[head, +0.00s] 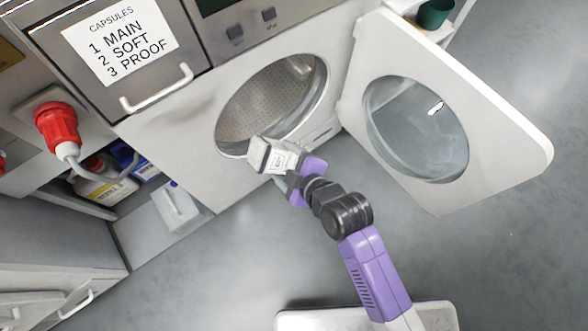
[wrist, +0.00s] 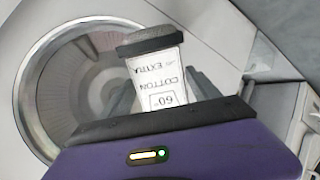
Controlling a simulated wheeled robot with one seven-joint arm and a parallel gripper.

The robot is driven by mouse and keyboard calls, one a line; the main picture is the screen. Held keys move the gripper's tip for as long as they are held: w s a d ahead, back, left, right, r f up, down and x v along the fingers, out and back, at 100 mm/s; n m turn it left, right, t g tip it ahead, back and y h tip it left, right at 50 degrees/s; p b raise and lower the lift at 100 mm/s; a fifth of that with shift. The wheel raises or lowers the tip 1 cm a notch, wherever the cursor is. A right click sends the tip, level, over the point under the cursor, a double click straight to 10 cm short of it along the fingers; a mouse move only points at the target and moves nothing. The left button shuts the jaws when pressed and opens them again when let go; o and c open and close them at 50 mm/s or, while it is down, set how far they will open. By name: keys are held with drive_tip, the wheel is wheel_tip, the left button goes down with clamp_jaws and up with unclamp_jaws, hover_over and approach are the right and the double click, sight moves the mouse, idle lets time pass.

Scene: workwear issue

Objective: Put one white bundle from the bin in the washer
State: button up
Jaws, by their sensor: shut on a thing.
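My gripper (head: 284,167) is shut on a pale bundle (head: 259,155) with a printed white label. In the wrist view the bundle (wrist: 154,40) shows a darker grey end, and its label reads COTTON EXTRA 60. The washer (head: 180,138) has a round opening with a perforated metal drum (head: 262,103). In the head view the bundle overlaps the lower rim of the opening; its exact depth is hard to tell. In the wrist view the drum (wrist: 90,85) lies to the left of and behind the bundle. The bin is not in view.
The washer door (head: 455,110), with its round glass, stands wide open on the right. A drawer handle (head: 157,90) juts out at upper left. A red plug (head: 58,125) and cable hang at left, above bottles (head: 105,185). Grey floor around my arm is clear.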

drive_tip(key=w+a+b, duration=0.3)
drive_tip(key=w+a, duration=0.4)
drive_tip(key=w, duration=0.3)
drive_tip(key=w+a+b, duration=0.4)
drive_tip(key=w+a, duration=0.3)
drive_tip(key=w, duration=0.4)
drive_tip(key=shift+a, duration=0.1)
drive_tip(key=o, duration=1.8)
drive_tip(key=shift+c, duration=0.2)
drive_tip(key=p+v, duration=0.4)
drive_tip(key=v, duration=0.4)
drive_tip(key=shift+w, duration=0.1)
